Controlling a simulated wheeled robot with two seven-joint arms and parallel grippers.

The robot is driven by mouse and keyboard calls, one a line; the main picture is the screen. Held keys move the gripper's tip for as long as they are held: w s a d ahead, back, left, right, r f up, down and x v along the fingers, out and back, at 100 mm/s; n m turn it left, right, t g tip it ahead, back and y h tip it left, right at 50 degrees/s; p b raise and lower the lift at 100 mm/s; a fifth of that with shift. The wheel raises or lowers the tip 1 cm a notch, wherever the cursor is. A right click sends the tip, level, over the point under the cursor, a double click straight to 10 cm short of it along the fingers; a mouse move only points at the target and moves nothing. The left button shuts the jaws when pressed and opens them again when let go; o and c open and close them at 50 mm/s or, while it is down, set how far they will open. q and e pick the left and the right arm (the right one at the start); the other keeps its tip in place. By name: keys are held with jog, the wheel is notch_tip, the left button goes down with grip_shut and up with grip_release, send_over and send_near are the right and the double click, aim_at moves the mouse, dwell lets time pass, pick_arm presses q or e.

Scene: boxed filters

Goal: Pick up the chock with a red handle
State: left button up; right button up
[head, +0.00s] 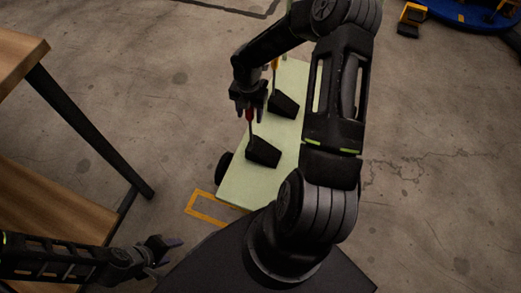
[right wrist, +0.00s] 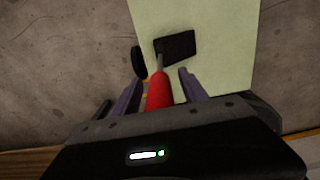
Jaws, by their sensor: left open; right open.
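The chock with a red handle (head: 263,152) is a black wedge on a pale green board, its handle standing up. In the right wrist view its red handle (right wrist: 159,90) rises between the fingers of my right gripper (right wrist: 158,88), with the black wedge (right wrist: 176,47) below on the board. In the head view my right gripper (head: 250,112) is open around the top of the red handle; I cannot tell whether the fingers touch it. My left gripper (head: 167,252) is open and empty at the lower left, away from the chock.
A wooden table (head: 50,205) with black legs is at the left. A yellow floor marking (head: 207,220) shows by the board's near end.

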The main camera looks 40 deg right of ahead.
jog(key=shift+c, duration=0.3)
grip_shut()
dwell(0.5)
jog(key=shift+r, duration=0.1)
